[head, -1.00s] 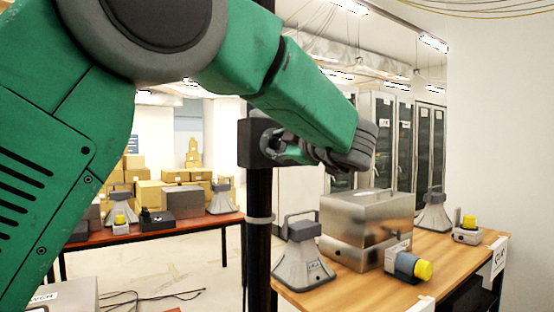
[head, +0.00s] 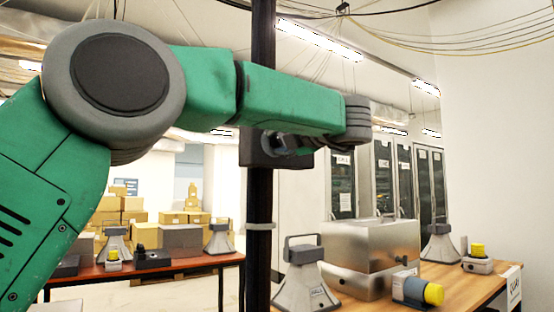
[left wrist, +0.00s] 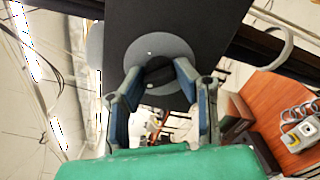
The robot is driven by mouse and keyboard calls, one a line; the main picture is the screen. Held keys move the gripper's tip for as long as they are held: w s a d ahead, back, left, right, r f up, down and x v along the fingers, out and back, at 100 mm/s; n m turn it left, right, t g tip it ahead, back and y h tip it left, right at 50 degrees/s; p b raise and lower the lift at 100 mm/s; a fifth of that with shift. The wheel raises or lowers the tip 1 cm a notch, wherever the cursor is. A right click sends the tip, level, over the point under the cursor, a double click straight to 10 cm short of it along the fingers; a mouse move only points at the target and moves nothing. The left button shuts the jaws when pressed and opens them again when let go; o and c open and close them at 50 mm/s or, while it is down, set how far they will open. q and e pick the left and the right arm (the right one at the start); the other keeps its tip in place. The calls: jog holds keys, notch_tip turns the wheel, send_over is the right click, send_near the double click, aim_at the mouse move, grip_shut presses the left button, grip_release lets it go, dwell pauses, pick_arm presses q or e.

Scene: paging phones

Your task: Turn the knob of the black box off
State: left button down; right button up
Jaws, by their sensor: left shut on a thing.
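The black box (head: 252,150) is fixed on a dark upright post, left of centre in the head view. In the left wrist view the black box (left wrist: 190,28) fills the top middle, with a grey round disc on its face. The dark knob (left wrist: 158,74) stands in the middle of that disc. My left gripper (left wrist: 162,92) has its two blue-grey fingers on either side of the knob, shut on it. In the head view my left gripper (head: 290,145) is at the right side of the box, and the knob is hidden by it. My right gripper is not in view.
The post (head: 261,215) stands between two tables. The right wooden table (head: 445,275) holds a metal case (head: 372,245), grey phone-like devices and a yellow-capped device (head: 416,291). The left red table (head: 190,263) holds similar devices. Cardboard boxes and cabinets stand behind.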

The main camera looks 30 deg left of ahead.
pick_arm(q)
jog(key=shift+w+d+f+n+b, duration=0.15)
jog(key=shift+f+n+b, duration=0.1)
jog(key=shift+n+b, duration=0.4)
jog(key=shift+s+d+f+n+b, duration=0.1)
jog(key=shift+f+n+b, duration=0.1)
jog(key=shift+n+b, duration=0.45)
jog(key=shift+n, duration=0.3)
jog(key=shift+r, duration=0.2)
jog(key=c, duration=1.2)
grip_release()
jog(key=shift+w+d, duration=0.1)
jog(key=shift+w, duration=0.2)
jog(key=shift+s+d+r, duration=0.1)
jog(key=shift+s+r, duration=0.1)
jog(key=shift+s, duration=0.05)
jog(key=shift+s+d, duration=0.15)
jog(key=shift+d, duration=0.15)
jog(key=v, duration=1.1)
jog(key=shift+w+d+f, duration=0.25)
